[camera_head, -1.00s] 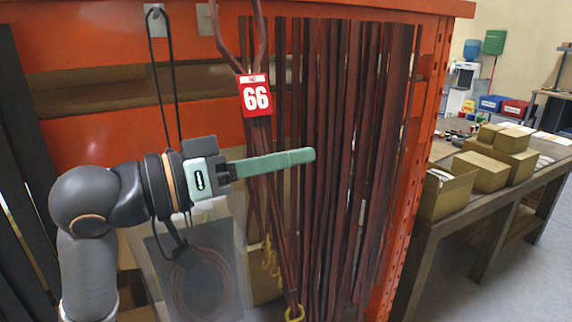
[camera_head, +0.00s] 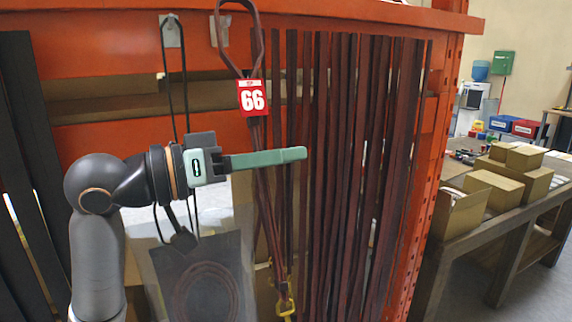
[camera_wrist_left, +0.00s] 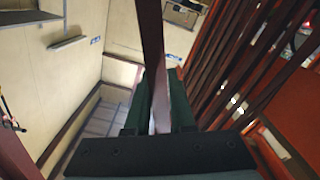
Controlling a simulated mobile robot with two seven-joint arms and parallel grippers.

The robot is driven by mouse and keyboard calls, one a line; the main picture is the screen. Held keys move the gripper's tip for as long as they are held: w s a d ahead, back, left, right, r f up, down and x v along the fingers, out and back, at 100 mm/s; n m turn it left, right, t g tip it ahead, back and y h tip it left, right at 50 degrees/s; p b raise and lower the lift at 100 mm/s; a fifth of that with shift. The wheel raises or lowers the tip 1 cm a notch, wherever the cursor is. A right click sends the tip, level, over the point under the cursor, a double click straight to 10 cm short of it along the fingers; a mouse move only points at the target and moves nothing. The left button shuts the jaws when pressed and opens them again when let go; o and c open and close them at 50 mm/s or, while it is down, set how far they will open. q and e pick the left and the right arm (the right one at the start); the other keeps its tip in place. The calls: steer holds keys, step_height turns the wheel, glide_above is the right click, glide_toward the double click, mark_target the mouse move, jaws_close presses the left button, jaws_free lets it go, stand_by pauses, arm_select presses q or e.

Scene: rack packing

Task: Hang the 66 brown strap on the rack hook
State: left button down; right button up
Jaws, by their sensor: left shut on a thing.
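The brown strap (camera_head: 264,190) hangs upright in front of the rack, with a red and white 66 tag (camera_head: 252,97) on its upper part. Its loop (camera_head: 260,38) opens above the tag, and a yellow metal clip (camera_head: 285,305) is at its lower end. My left gripper (camera_head: 265,159) is shut on the strap below the tag; the left wrist view shows the strap (camera_wrist_left: 152,50) between the fingers (camera_wrist_left: 160,105). A metal hook plate (camera_head: 218,31) on the orange beam is beside the loop's left side. I cannot tell whether the loop touches the hook. My right gripper is out of view.
A black strap (camera_head: 172,80) hangs from another hook plate (camera_head: 172,34) to the left, with a dark pouch-like item (camera_head: 205,285) below. Several brown straps (camera_head: 350,150) hang close on the right. A table (camera_head: 460,228) with cardboard boxes stands farther right.

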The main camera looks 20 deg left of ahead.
arm_select(q)
steer(key=w+a+f+b, duration=0.2)
steer(key=w+a, duration=0.2)
steer(key=shift+a, duration=0.3)
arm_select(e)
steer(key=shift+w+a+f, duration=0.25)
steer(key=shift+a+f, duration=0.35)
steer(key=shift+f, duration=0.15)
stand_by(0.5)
arm_select(q)
steer(key=c, duration=0.7)
jaws_free()
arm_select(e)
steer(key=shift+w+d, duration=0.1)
